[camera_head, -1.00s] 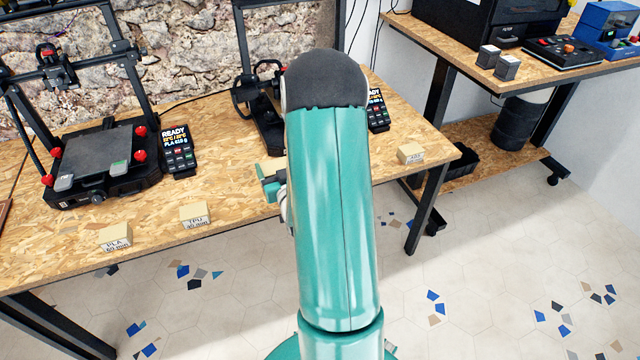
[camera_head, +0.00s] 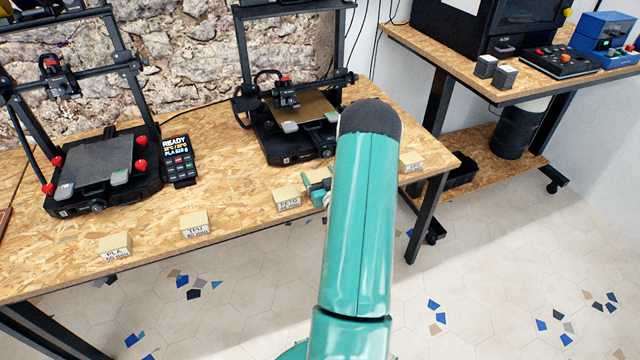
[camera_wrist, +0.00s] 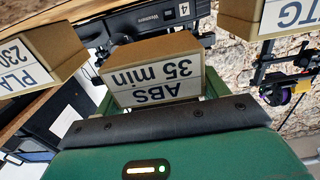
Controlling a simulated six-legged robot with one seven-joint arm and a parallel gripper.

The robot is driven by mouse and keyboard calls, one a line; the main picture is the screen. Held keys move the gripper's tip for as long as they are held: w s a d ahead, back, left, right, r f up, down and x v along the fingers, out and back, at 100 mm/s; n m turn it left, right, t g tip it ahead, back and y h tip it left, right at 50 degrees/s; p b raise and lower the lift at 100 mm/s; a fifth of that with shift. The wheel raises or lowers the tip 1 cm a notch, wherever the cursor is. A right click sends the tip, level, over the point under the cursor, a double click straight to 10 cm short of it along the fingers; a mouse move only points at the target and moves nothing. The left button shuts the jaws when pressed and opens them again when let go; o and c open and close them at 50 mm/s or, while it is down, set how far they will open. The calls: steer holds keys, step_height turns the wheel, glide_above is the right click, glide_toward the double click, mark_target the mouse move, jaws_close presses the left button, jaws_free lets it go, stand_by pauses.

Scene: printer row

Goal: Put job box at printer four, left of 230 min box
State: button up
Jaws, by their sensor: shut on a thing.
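My gripper (camera_head: 319,186) is shut on a tan box labelled ABS 35 min (camera_wrist: 152,72), which sits between its green fingers in the wrist view. In the head view my arm hides most of this box. The 230 box, labelled PLA (camera_wrist: 35,62), is at the left of the tilted wrist view, apart from the held box. A box at the table's right end (camera_head: 411,162) is partly behind my arm, its label hard to read. Printer four (camera_wrist: 185,12) shows its number behind the held box. I cannot tell if the held box touches the table.
A PETG box (camera_head: 288,198) stands just left of my gripper. TPU (camera_head: 195,224) and PLA (camera_head: 116,245) boxes stand farther left along the front edge of the table (camera_head: 240,215). A printer (camera_head: 290,130) stands behind, another (camera_head: 105,165) at left.

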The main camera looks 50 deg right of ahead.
steer(key=shift+d+f, duration=0.25)
steer(key=shift+f, duration=1.55)
steer(key=shift+f, duration=0.15)
steer(key=o, duration=1)
steer(key=shift+o, duration=0.2)
